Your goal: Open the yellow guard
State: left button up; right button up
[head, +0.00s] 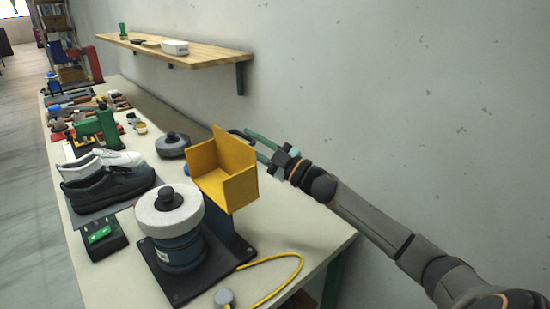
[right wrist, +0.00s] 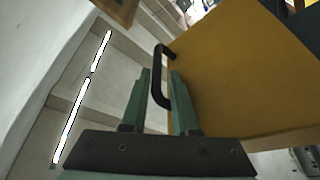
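The yellow guard (head: 241,190) is a boxy shield of flat panels, beside a dark machine with a pale round top (head: 169,211). Its yellow face (right wrist: 240,80) fills the right of the right wrist view. A black bar handle (right wrist: 156,75) stands off that face. My right gripper (head: 257,145) is at the guard's far right side, coming from the right. In the right wrist view its green fingers (right wrist: 160,98) are apart, with the handle between them; I cannot tell whether either finger touches it. My left gripper is not in view.
The bench (head: 300,222) also holds dark and white shoes (head: 108,187), a green-buttoned box (head: 100,236), a grey round part (head: 172,145) and a yellow cable (head: 287,278). A wall with a wooden shelf (head: 185,57) runs along the right.

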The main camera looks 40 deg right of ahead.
jog(key=b+v, duration=0.1)
jog(key=v, duration=0.8)
jog(key=shift+s+b, duration=0.2)
jog(key=shift+b, duration=0.15)
jog(key=shift+d+r, duration=0.1)
jog(key=a+f+p+v, duration=0.1)
jog(key=p+v, duration=0.2)
jog(key=v, duration=1.1)
jog(key=shift+s, duration=0.2)
dwell(0.5)
jog(key=shift+a+f, duration=0.1)
jog(key=shift+p, duration=0.5)
dwell(0.4)
